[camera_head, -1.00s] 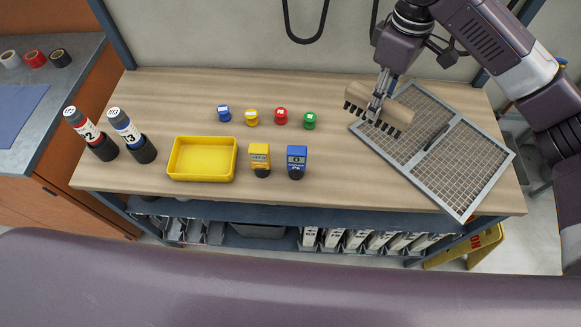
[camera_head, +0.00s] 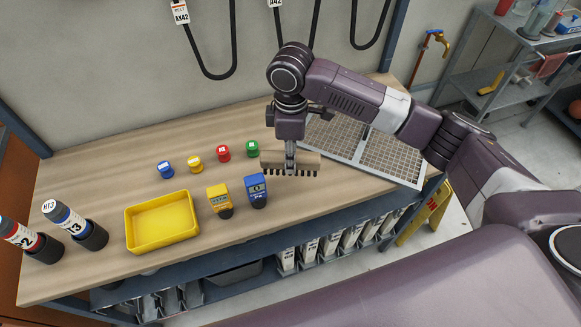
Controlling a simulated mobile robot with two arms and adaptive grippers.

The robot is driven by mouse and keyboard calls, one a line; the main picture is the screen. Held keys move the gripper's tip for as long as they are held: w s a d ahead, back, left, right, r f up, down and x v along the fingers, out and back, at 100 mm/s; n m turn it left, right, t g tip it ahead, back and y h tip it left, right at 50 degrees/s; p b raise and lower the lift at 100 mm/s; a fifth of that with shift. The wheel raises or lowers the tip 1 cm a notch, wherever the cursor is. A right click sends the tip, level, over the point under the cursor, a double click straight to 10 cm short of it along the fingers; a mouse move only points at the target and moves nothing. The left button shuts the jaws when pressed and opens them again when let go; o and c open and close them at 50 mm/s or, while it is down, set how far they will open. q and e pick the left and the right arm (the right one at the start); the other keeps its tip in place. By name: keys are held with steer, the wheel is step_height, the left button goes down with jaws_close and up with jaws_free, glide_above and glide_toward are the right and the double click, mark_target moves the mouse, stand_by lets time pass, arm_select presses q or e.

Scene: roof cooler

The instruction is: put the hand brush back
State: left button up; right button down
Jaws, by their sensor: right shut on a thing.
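The hand brush (camera_head: 304,163) has a pale wooden back and dark bristles that point down. My right gripper (camera_head: 290,164) is shut on the wooden back. It holds the brush above the wooden bench (camera_head: 110,155), just right of the blue meter and in front of the left part of the grey mesh filter frame (camera_head: 375,150). The brush appears clear of the bench, though the exact height is hard to tell. My left gripper is not in view.
A yellow tray (camera_head: 161,222), a yellow meter (camera_head: 219,200) and a blue meter (camera_head: 256,190) stand near the front edge. Several coloured caps (camera_head: 223,153) sit behind them. Two bottles (camera_head: 75,224) stand at left.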

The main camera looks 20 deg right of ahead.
steer(key=shift+f, duration=0.85)
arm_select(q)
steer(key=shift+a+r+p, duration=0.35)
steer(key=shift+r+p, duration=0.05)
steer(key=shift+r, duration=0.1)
arm_select(e)
steer(key=shift+f, duration=2.15)
steer(key=c, duration=1.5)
jaws_free()
steer(key=shift+f, duration=0.15)
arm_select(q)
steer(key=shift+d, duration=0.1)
arm_select(e)
step_height(320, 180, up, 11)
steer(key=b, duration=0.2)
steer(key=shift+w+b, duration=0.1)
steer(key=shift+b, duration=0.25)
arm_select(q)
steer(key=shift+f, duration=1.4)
arm_select(e)
steer(key=shift+r, duration=0.7)
